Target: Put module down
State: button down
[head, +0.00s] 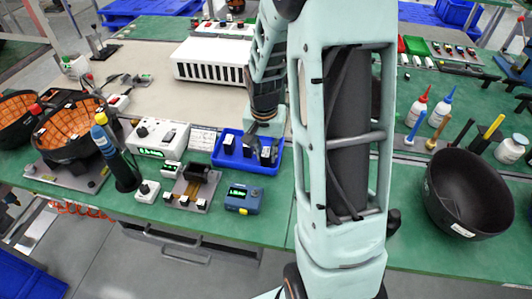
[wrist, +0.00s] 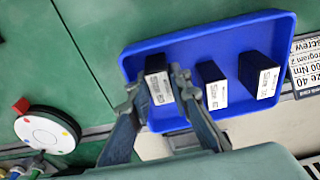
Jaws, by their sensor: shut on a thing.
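A blue tray (head: 243,168) stands on the green bench and also shows in the wrist view (wrist: 225,42). It holds black box-shaped modules with white labels. My gripper (wrist: 157,78) is shut on one module (wrist: 158,88), at the left end of the tray in the wrist view. In the head view my gripper (head: 259,139) reaches down at the tray's right side, and that module (head: 266,156) is partly hidden. The held module is within the tray's walls; I cannot tell if it touches the floor. Two more modules (wrist: 212,85) (wrist: 260,77) stand beside it, apart from each other.
A white instrument (head: 158,137) and a small blue meter (head: 243,199) stand left and in front of the tray. A printed card (wrist: 306,62) lies beside the tray. A white slotted box (head: 212,60) is behind. A black bowl (head: 467,190) is far right.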

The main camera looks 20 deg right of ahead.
aim_at(265, 156)
jog(key=shift+f, duration=0.15)
jog(key=c, duration=2.1)
grip_release()
jog(key=r, duration=0.8)
jog(key=s+r+p, duration=0.1)
jog(key=r, duration=0.3)
jog(key=shift+s+a+r, duration=0.1)
jog(key=shift+a+r, duration=0.05)
jog(key=shift+a, duration=0.25)
